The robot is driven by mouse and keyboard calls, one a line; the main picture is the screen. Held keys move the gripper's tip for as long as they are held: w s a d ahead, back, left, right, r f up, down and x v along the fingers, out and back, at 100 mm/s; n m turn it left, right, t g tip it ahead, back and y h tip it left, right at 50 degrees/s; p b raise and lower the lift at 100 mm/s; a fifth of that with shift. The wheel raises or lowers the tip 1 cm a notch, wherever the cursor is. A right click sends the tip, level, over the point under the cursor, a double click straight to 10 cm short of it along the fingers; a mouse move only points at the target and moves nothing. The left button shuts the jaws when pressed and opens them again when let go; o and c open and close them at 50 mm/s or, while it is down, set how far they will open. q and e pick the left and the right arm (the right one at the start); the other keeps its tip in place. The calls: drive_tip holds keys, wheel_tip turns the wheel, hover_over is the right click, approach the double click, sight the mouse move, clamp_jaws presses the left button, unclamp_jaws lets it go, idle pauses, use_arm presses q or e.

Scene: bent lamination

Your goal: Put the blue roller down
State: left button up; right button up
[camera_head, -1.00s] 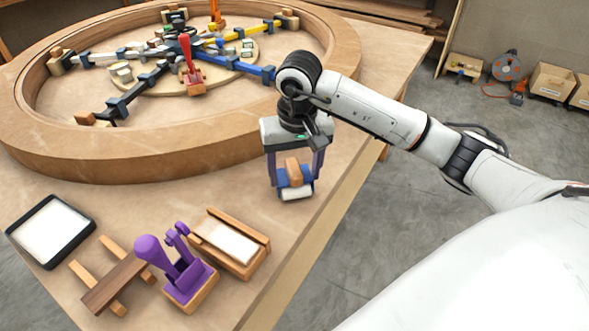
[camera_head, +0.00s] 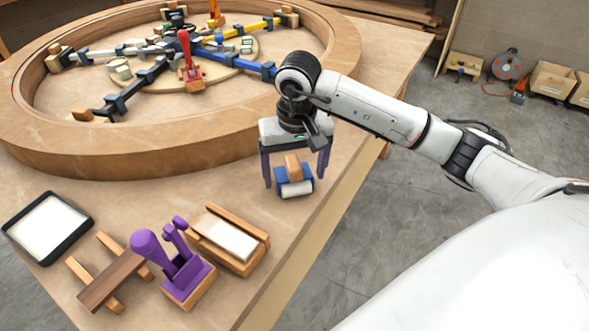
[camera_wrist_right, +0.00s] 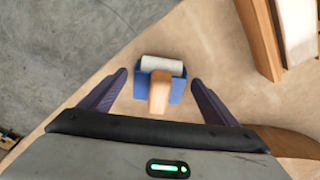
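The blue roller (camera_head: 294,181) has a blue frame, a wooden handle and a white cylinder. It rests on the wooden table near its right edge, below the large ring. My right gripper (camera_head: 296,183) is above and around it with both purple fingers spread wide. In the right wrist view the roller (camera_wrist_right: 161,82) lies between the open fingers (camera_wrist_right: 160,84), with a clear gap on each side. My left gripper is not in view.
A wooden holder with a white pad (camera_head: 228,239), a purple tool (camera_head: 178,268), a wooden rack (camera_head: 113,279) and a black-rimmed tray (camera_head: 83,233) stand at the front left. The large wooden ring (camera_head: 150,160) with clamps lies behind. The table (camera_head: 345,160) is bare around the roller.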

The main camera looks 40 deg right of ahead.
drive_tip(key=shift+r, duration=0.1)
drive_tip(key=shift+r+p, duration=0.5)
drive_tip(key=shift+p, duration=0.05)
wheel_tip(320, 180, up, 12)
drive_tip(key=s, duration=0.1)
drive_tip(key=shift+a, duration=0.25)
drive_tip(key=shift+s, duration=0.15)
